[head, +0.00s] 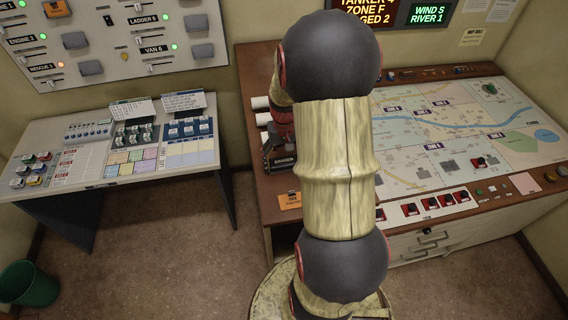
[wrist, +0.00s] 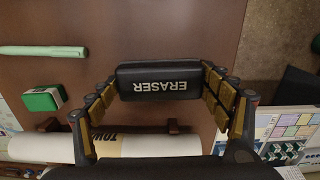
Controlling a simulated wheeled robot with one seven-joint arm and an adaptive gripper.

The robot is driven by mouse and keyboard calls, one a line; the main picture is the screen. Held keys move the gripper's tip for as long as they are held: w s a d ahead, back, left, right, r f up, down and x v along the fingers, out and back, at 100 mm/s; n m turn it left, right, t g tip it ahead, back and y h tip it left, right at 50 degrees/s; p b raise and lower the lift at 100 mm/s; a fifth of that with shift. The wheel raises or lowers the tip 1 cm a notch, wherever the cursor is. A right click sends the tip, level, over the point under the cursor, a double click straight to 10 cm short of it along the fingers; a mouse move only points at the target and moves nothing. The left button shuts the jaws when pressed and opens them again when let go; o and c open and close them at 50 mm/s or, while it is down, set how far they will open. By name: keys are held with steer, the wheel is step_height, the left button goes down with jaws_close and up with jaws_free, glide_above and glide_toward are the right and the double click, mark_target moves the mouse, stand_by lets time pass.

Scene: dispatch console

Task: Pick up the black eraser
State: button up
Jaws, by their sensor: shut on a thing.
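The black eraser (wrist: 160,82), a block with white "ERASER" lettering, sits between the two fingers of my gripper (wrist: 161,88) in the wrist view. The finger pads touch its two ends, so my gripper is shut on it. The eraser is over the brown wooden left part of the map desk; I cannot tell whether it touches the wood.
A light green marker (wrist: 42,51), a small green block (wrist: 43,98) and a rolled paper (wrist: 40,148) lie close by. An orange card (head: 289,201) lies at the desk's front left. A gap separates the map desk (head: 262,205) from the side desk (head: 60,135).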

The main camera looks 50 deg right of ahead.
mark_target(285, 160)
steer(key=shift+r, duration=0.1)
steer(key=shift+r, duration=0.5)
steer(key=shift+s+d+r, duration=0.1)
steer(key=shift+s+r, duration=0.1)
steer(key=shift+r, duration=1.05)
steer(key=s+r+b, duration=0.2)
steer(key=s+r, duration=0.7)
steer(key=s, duration=0.4)
steer(key=shift+s+d+r, duration=0.15)
steer(key=shift+s+d, duration=0.05)
steer(key=shift+s, duration=0.15)
steer(key=o, duration=0.7)
steer(key=shift+c, duration=0.2)
steer(key=c, duration=0.5)
